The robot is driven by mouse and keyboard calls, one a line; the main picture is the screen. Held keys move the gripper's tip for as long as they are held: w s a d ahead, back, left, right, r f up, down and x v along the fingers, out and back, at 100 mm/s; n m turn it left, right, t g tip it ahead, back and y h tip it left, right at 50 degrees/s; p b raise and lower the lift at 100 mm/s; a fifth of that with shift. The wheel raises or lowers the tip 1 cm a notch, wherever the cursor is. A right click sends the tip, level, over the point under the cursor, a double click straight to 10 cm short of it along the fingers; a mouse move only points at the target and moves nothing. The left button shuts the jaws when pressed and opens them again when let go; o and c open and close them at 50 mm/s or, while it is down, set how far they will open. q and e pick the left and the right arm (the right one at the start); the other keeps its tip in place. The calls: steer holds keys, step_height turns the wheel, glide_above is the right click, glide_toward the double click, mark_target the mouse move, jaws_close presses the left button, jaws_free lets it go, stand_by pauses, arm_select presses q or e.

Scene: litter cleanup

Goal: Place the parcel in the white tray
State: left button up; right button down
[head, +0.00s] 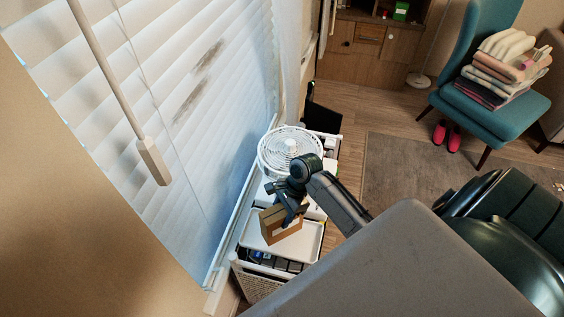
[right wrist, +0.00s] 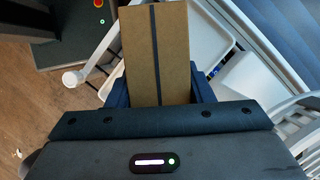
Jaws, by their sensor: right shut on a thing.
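The parcel (head: 276,228) is a small brown cardboard box with a dark stripe. My right gripper (head: 290,207) is shut on it. In the head view the parcel overlaps the white tray (head: 311,243) on top of a white cart beside the window; I cannot tell whether it touches the tray. In the right wrist view the parcel (right wrist: 154,45) stands out between the dark blue fingers (right wrist: 160,88), with part of the white tray (right wrist: 216,80) behind it. My left gripper is not in view.
A white round fan (head: 291,148) stands on the cart just behind the gripper. Window blinds (head: 190,110) rise along the left side of the cart. Dark items sit in the cart's lower basket (head: 258,284). A teal chair (head: 490,112) with folded cloths stands far right.

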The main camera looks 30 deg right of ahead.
step_height(320, 180, down, 3)
steer(key=shift+w+f+p, duration=0.1)
steer(key=shift+p, duration=0.5)
steer(key=shift+f, duration=0.2)
steer(key=c, duration=0.7)
jaws_free()
steer(key=shift+f, duration=0.1)
